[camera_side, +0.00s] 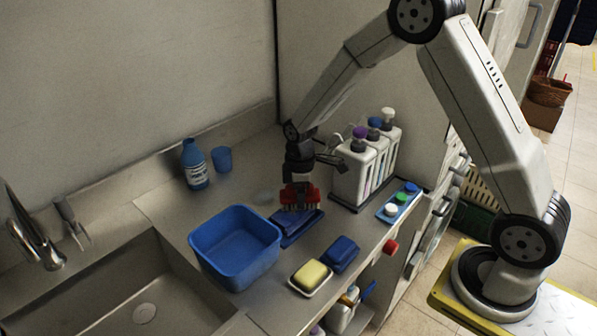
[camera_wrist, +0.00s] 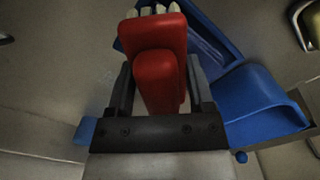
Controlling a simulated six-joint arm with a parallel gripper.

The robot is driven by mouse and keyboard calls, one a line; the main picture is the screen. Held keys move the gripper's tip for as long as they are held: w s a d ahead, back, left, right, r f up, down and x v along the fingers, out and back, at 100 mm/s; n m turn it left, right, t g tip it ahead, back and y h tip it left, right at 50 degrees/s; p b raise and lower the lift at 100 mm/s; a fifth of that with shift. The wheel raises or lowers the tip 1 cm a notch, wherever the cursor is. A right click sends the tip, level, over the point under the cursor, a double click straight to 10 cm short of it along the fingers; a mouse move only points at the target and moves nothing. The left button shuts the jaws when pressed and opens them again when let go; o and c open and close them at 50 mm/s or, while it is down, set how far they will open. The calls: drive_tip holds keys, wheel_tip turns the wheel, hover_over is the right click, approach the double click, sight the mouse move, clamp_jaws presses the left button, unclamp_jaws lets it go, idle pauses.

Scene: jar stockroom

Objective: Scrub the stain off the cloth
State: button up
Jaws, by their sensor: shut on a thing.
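My gripper (camera_side: 299,181) points down over the counter and is shut on a red brush (camera_side: 300,195) with pale bristles. The brush also shows in the wrist view (camera_wrist: 160,75), between the two fingers. A shallow blue tray (camera_side: 293,239) lies right under the brush; I cannot tell whether the bristles touch it. A folded dark blue item (camera_side: 340,254), perhaps the cloth, lies on the counter in front and to the right of the tray. I can make out no stain in either view.
A blue basin (camera_side: 234,254) stands left of the tray, and the sink (camera_side: 110,290) lies beyond it. A yellow sponge (camera_side: 311,274) sits on a white dish in front. White bottles (camera_side: 352,177) stand close on the right. A blue bottle (camera_side: 194,165) and cup (camera_side: 222,159) stand behind.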

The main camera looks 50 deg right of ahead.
sight(283, 218)
drive_tip(key=shift+s+a, duration=0.1)
drive_tip(key=shift+a, duration=3.05)
drive_tip(key=shift+a+r, duration=0.1)
drive_tip(key=shift+r, duration=0.1)
wheel_tip(283, 218, up, 8)
drive_tip(key=shift+f, duration=0.15)
